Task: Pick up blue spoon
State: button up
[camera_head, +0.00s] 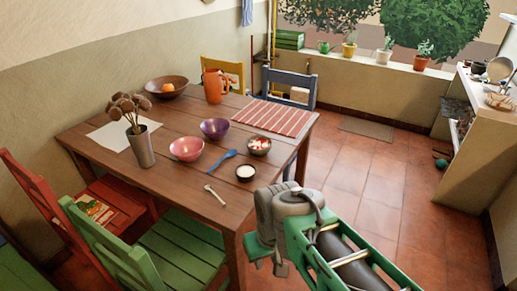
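The blue spoon (222,159) lies flat on the wooden table (200,204), to the right of the pink bowl and left of a small dark bowl. My gripper (267,268) is at the lower middle of the view, off the table's front right corner and apart from the spoon. Its fingers point down and are small and partly hidden by my arm, so I cannot tell whether they are open or shut. I see nothing held in it.
Near the spoon are a pink bowl (187,149), a purple bowl (214,128), a small dark bowl (258,146), a white-filled cup (245,173) and a pale utensil (215,195). A vase (142,147) stands left. Chairs surround the table. The tiled floor (370,175) at right is largely clear.

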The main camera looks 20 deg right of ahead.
aim_at(232, 153)
jog(key=u, duration=0.05)
jog(key=k, duration=0.5)
jog(key=z, duration=1.1)
jog(key=i, duration=1.05)
jog(key=u, duration=3.45)
jog(key=i, duration=0.5)
jog(key=z, duration=0.1)
